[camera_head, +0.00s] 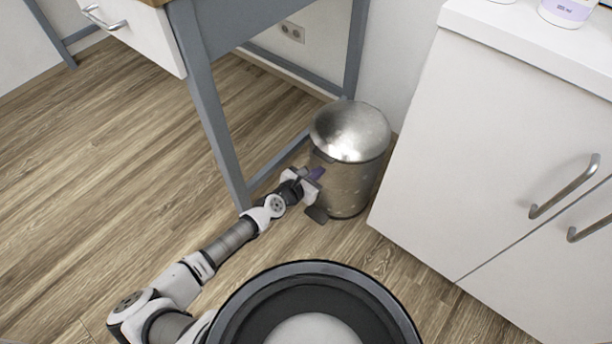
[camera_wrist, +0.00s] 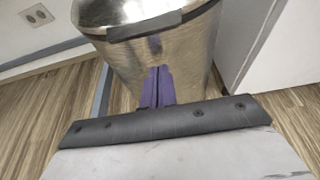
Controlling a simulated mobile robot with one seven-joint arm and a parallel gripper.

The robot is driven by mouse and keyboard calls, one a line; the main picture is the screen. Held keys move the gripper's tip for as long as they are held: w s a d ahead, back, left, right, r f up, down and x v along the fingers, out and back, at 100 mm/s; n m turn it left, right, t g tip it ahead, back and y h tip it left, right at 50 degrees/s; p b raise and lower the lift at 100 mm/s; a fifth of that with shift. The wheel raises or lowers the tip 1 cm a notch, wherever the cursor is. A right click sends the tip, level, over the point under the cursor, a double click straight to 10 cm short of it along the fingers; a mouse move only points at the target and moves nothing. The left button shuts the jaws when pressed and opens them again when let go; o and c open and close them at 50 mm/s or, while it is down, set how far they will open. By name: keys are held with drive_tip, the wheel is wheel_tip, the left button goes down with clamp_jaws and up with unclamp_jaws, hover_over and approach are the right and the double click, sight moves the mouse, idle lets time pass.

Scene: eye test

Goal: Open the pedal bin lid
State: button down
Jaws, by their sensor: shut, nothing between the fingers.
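The pedal bin (camera_head: 348,180) is a metal cylinder standing on the floor between the table leg and the white cabinet. Its domed lid (camera_head: 350,130) is down. A dark pedal (camera_head: 317,214) sticks out low at its front left. My gripper (camera_head: 316,174) is at the bin's left front side, above the pedal, with its purple fingers shut and empty. In the wrist view the shut fingers (camera_wrist: 158,88) point at the bin's body (camera_wrist: 190,60), below the dark piece at the lid's edge (camera_wrist: 144,26). I cannot tell whether they touch the bin. The pedal is hidden in the wrist view.
A blue-grey table leg (camera_head: 207,105) stands left of the bin, close to my arm. A white cabinet (camera_head: 490,150) with metal handles stands close on the right. A white drawer (camera_head: 130,30) is at the upper left. The wooden floor at the left (camera_head: 90,170) is clear.

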drive_tip(key=shift+w+d+r+p, duration=0.1)
drive_tip(key=shift+w+r+p, duration=0.05)
drive_tip(key=shift+r+p, duration=0.85)
drive_tip(key=shift+w+d+r+p, duration=0.1)
drive_tip(key=shift+w+r+p, duration=0.05)
drive_tip(key=shift+r+p, duration=0.8)
